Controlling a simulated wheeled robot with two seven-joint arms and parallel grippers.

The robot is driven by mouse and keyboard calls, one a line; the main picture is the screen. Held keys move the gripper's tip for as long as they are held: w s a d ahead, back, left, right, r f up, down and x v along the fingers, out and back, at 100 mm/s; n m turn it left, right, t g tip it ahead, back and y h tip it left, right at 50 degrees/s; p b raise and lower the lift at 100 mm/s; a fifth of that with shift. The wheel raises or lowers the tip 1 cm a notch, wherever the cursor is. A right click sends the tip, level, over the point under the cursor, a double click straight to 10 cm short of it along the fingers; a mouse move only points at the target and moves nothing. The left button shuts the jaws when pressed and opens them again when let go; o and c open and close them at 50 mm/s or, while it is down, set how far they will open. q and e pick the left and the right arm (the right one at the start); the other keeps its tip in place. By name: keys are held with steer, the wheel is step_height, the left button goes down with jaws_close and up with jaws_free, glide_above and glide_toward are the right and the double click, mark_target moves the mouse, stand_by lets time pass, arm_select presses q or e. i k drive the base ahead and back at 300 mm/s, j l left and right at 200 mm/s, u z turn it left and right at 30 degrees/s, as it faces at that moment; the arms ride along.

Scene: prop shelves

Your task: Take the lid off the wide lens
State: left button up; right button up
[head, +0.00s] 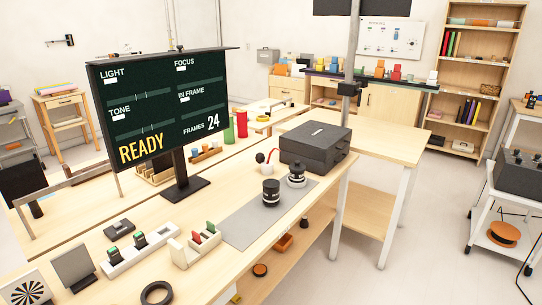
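Two lens-like cylinders stand upright on a grey mat (240,232) on the wooden bench. The nearer one (271,192) is black with a pale band and a dark top. The farther one (296,176) is dark with a light grey ring low down and a narrower black top. I cannot tell which is the wide lens, or whether either dark top is a lid. Neither of my grippers is in view.
A dark grey case (315,145) stands behind the lenses, with a small white object with red and black parts (266,161) beside it. A monitor (160,105) reads READY. Blocks with red and green pieces (196,245) and a black ring (157,293) lie nearer. The mat's near part is clear.

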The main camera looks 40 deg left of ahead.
mark_target(296, 167)
steer(key=i+j+u, duration=0.1)
steer(key=i+u, duration=0.2)
steer(key=i, duration=0.2)
steer(key=i+u, duration=0.25)
steer(key=i, duration=0.3)
steer(key=i+l+u, duration=0.3)
steer(key=i, duration=0.2)
steer(key=i+l+u, duration=0.15)
steer(key=i+u, duration=0.15)
steer(key=i, duration=0.25)
